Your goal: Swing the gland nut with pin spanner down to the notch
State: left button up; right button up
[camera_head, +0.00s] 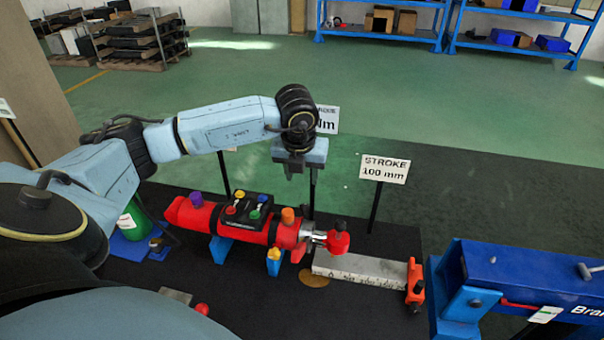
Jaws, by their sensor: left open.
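A red cylinder (192,216) lies across blue supports on the dark mat. A red collar (288,235), apparently the gland nut, is at its right end, with an orange knob (288,214) standing up on top; I cannot clearly make out the pin spanner or the notch. A silver rod (318,237) extends right from the collar to a red end piece with a knob (338,238). My left gripper (291,174) is open and empty, pointing down above and behind the collar, apart from it. My right gripper is not in view.
A black block with coloured knobs (245,212) sits on the cylinder. A yellow-topped blue post (274,260) stands in front. A grey bar scale (360,268) with an orange stop (415,285) lies right. A STROKE sign (384,169) stands behind; a blue machine (525,270) is at far right.

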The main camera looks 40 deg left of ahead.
aim_at(304, 245)
jog(key=k, duration=1.5)
